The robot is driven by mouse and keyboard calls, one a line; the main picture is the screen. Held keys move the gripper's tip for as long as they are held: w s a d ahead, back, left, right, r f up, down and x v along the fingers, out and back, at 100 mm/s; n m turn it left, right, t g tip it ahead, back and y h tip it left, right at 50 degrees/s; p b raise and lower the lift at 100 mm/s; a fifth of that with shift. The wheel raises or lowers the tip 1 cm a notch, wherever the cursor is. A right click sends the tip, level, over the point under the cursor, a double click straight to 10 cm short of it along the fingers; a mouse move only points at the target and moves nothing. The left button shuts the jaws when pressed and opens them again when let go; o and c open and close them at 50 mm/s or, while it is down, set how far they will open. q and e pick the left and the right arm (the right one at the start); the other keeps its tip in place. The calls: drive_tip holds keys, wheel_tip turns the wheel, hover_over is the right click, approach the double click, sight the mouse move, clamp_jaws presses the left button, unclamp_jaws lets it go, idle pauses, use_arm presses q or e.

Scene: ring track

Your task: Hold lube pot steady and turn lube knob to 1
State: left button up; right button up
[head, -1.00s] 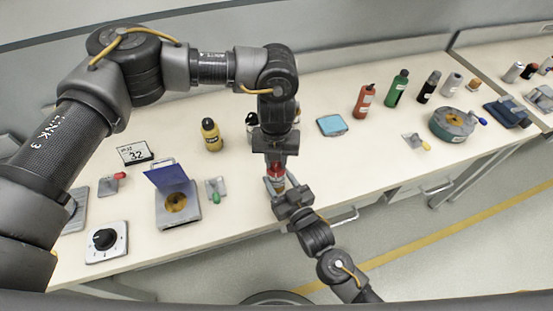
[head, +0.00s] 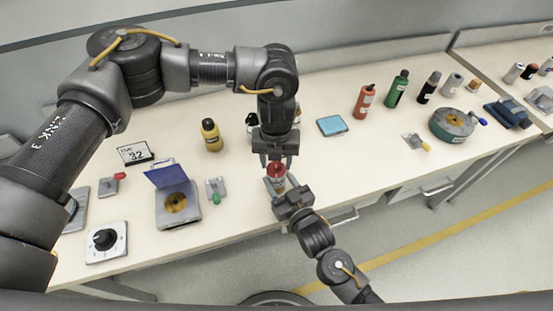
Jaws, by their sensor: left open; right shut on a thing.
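The lube pot (head: 277,183) stands near the front edge of the bench, with its red knob (head: 276,170) on top. My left gripper (head: 275,164) comes down from above, its fingers apart on either side of the red knob. My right gripper (head: 281,188) reaches in from the front and is shut on the lube pot's body, hiding much of its lower part. The knob's marks are too small to read.
A yellow bottle (head: 211,135), a blue pad (head: 332,125) and a box with a blue lid (head: 176,204) stand around. A dial panel (head: 106,242) is at the front left. Red (head: 364,101) and green (head: 398,88) bottles stand behind right. The bench right of the pot is clear.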

sight(277, 164)
use_arm(q)
wheel_tip(277, 164, up, 12)
idle(0.5)
idle(1.4)
use_arm(e)
drive_tip(key=o, duration=1.1)
drive_tip(key=shift+o, duration=0.2)
drive_tip(key=v, duration=1.2)
drive_tip(key=shift+d, duration=0.1)
